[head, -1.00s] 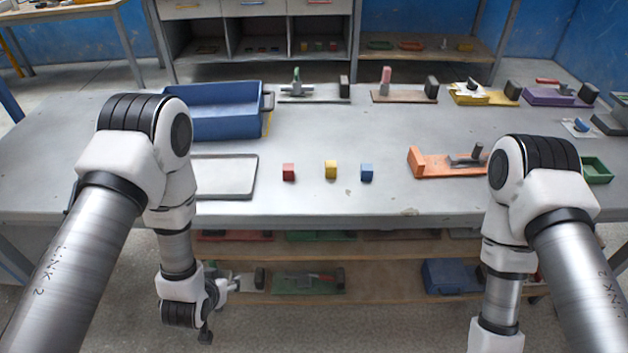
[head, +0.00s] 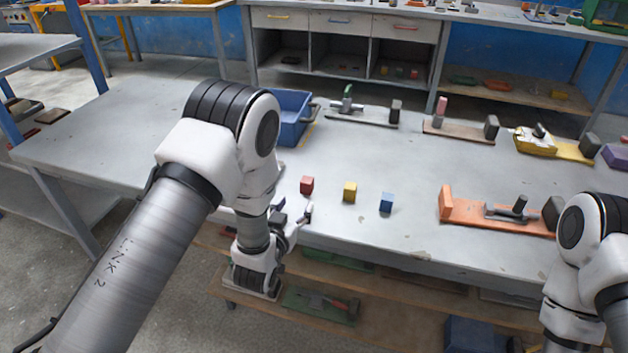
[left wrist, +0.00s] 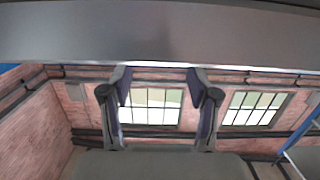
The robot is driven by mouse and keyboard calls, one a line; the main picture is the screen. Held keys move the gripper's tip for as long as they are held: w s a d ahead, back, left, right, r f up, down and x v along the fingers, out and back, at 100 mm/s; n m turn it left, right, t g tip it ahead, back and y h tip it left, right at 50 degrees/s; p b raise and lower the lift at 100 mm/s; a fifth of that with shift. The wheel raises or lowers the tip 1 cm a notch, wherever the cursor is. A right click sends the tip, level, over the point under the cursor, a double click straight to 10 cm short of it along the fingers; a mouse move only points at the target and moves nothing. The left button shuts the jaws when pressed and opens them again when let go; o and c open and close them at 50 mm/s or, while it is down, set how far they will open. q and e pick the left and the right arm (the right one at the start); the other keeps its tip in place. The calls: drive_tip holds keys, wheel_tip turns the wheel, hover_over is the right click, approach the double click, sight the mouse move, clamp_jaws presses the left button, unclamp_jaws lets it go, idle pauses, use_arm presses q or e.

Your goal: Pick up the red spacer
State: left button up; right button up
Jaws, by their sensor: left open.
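The red spacer (head: 307,185) is a small red cube on the grey bench, near its front edge, in the head view. A yellow cube (head: 350,192) and a blue cube (head: 387,202) stand apart to its right in a row. My left gripper (head: 295,208) is open and empty at the bench's front edge, just nearer to me than the red spacer and apart from it. In the left wrist view its two fingers (left wrist: 160,90) stand apart with nothing between them; the red spacer does not show there. My right gripper is out of view.
A blue bin (head: 292,128) stands behind, partly hidden by my left arm. An orange fixture (head: 475,212) lies to the right. Several fixtures, one with a green part (head: 347,97), line the back. The bench around the cubes is clear.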

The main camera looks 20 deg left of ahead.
sight(305, 190)
use_arm(q)
drive_tip(key=shift+w+a, duration=0.15)
drive_tip(key=shift+w, duration=0.65)
drive_tip(key=w, duration=0.4)
drive_tip(key=w+f, duration=0.1)
drive_tip(key=w, duration=0.1)
drive_tip(key=shift+d+f+p, duration=0.1)
drive_tip(key=shift+d+p, duration=0.15)
drive_tip(key=shift+p, duration=0.15)
drive_tip(key=shift+c, duration=1.4)
drive_tip(key=c, duration=0.9)
